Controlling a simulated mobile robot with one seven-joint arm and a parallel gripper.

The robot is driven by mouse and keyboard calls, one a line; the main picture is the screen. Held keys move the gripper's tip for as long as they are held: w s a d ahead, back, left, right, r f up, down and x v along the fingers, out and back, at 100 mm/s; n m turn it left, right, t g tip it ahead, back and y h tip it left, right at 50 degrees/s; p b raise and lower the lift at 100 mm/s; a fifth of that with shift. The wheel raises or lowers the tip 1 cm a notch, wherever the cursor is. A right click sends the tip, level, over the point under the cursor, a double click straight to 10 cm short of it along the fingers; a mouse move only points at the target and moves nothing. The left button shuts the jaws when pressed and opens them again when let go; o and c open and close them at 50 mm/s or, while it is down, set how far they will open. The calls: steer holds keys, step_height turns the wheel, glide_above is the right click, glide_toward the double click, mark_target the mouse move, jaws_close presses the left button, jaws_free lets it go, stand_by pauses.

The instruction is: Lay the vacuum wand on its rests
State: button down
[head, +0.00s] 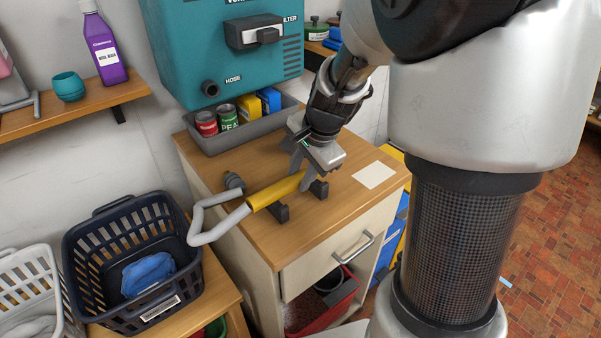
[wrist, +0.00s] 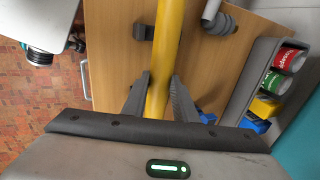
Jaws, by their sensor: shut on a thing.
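The vacuum wand is a yellow tube (head: 272,192) with a bent grey hose (head: 217,231) at its left end. It also shows in the wrist view (wrist: 170,35). My gripper (head: 303,177) is shut on the yellow tube near its right end, with one finger on each side in the wrist view (wrist: 160,92). Two dark rests stand on the cabinet top, a left one (head: 281,213) and a right one (head: 319,189). The tube is just behind them in the head view. I cannot tell whether it touches them.
The wooden cabinet top (head: 235,160) has a grey bin (head: 213,146) with cans and boxes at the back and a white sheet (head: 374,175) at the right. A teal vacuum unit (head: 190,55) hangs above. A dark basket (head: 90,270) stands at the left.

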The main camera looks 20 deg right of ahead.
steer(key=shift+f+b, duration=0.35)
steer(key=shift+f, duration=0.4)
steer(key=c, duration=1.3)
jaws_free()
steer(key=shift+c, duration=0.2)
steer(key=p+v, duration=0.4)
steer(key=v, duration=1.4)
steer(key=s+a+r+n+t+h+p, duration=0.1)
steer(key=s+a+r+n+p, duration=0.3)
steer(key=s+r+n+p, duration=0.6)
steer(key=s+n+t, duration=0.1)
steer(key=s+n, duration=0.2)
steer(key=s, duration=0.1)
steer(key=shift+s+a+r+h, duration=0.2)
steer(key=shift+s+r+h, duration=0.1)
steer(key=shift+s+r, duration=0.05)
